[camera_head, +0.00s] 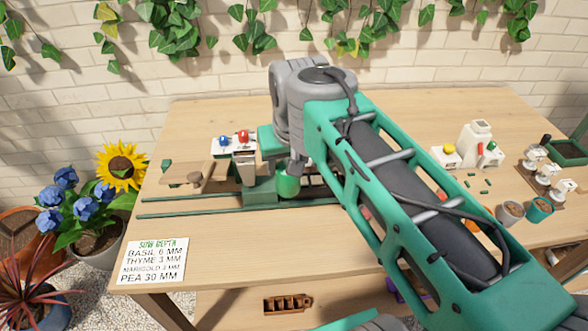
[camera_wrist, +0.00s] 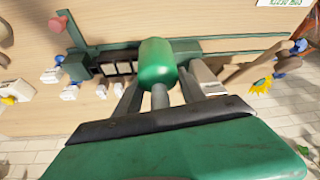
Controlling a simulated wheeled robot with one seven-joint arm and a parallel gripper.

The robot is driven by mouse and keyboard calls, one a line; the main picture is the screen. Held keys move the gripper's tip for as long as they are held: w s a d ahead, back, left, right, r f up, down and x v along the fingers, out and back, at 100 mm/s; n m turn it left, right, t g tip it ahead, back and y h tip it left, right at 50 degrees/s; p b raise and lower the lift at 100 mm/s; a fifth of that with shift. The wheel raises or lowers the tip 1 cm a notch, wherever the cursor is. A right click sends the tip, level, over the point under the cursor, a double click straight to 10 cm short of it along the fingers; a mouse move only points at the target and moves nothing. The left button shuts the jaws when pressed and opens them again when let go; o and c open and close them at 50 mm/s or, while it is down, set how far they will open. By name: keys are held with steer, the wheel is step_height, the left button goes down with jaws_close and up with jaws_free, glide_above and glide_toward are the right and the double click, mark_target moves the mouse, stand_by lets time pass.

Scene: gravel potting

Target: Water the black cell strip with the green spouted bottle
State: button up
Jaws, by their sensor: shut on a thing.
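The green bottle (camera_head: 288,186) hangs under my gripper (camera_head: 286,165), over the bench near the rails. In the wrist view the bottle (camera_wrist: 158,63) sits between the two grey fingers (camera_wrist: 158,92), and my gripper is shut on it. Its spout cannot be made out clearly, nor whether water comes out. My arm covers most of that area in the head view.
Dark green rails (camera_head: 170,207) run along the bench, with a green carriage (camera_head: 260,190) on them. A wooden board (camera_head: 187,173) lies left. The sow-depth sign (camera_head: 153,261) lies front left, where the bench is mostly clear.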

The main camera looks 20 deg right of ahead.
steer(key=shift+r+p, duration=0.3)
steer(key=shift+p, duration=0.1)
steer(key=g+p, duration=0.1)
steer(key=p, duration=0.2)
steer(key=shift+d, duration=0.15)
steer(key=g+p, duration=0.1)
steer(key=p, duration=0.1)
steer(key=f+g+p, duration=0.1)
steer(key=p, duration=0.1)
steer(key=g+p, duration=0.1)
steer(key=p, duration=0.2)
steer(key=shift+w+f+y, duration=0.2)
steer(key=shift+w+y, duration=0.05)
steer(key=shift+y, duration=0.15)
steer(key=shift+f+g+p, duration=0.55)
steer(key=shift+g+p, duration=0.35)
steer(key=shift+p, duration=0.1)
steer(key=shift+d+r, duration=0.1)
steer(key=d+p, duration=0.1)
steer(key=p, duration=0.2)
steer(key=d+p, duration=0.2)
steer(key=p, duration=0.1)
steer(key=shift+s+d, duration=0.3)
steer(key=shift+s, duration=0.05)
